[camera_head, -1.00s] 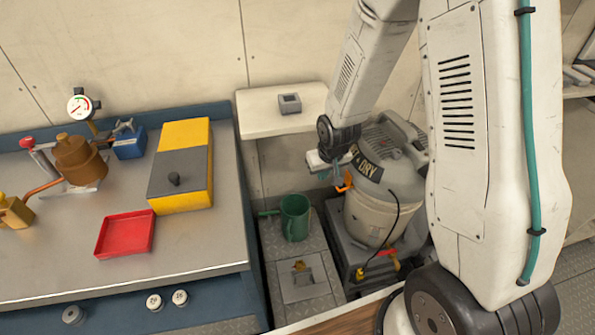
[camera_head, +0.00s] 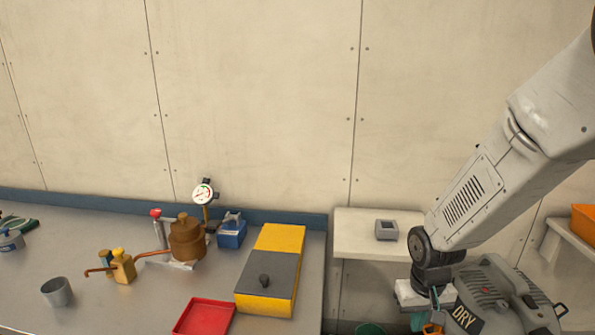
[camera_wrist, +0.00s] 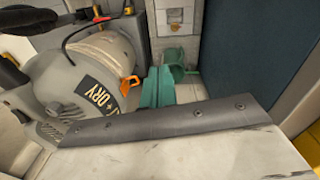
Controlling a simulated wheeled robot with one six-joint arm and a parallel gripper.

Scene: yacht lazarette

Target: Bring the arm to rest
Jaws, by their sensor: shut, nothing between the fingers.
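My arm (camera_head: 500,170) comes in from the right edge of the head view and reaches down to the left. My gripper (camera_head: 420,320) hangs at its end, low in the head view, just left of the grey wet-and-dry vacuum (camera_head: 500,305). In the wrist view its teal fingers (camera_wrist: 157,88) are together and hold nothing. They point down beside the vacuum drum (camera_wrist: 95,65) and an orange clip (camera_wrist: 128,88). I cannot tell whether the fingers touch either one.
A small white shelf (camera_head: 355,235) bears a grey device (camera_head: 386,230) close left of my arm. The bench (camera_head: 130,290) at left holds a yellow-and-grey box (camera_head: 270,275), a red tray (camera_head: 204,318) and a grey cup (camera_head: 57,292). A green mug (camera_wrist: 178,73) stands below.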

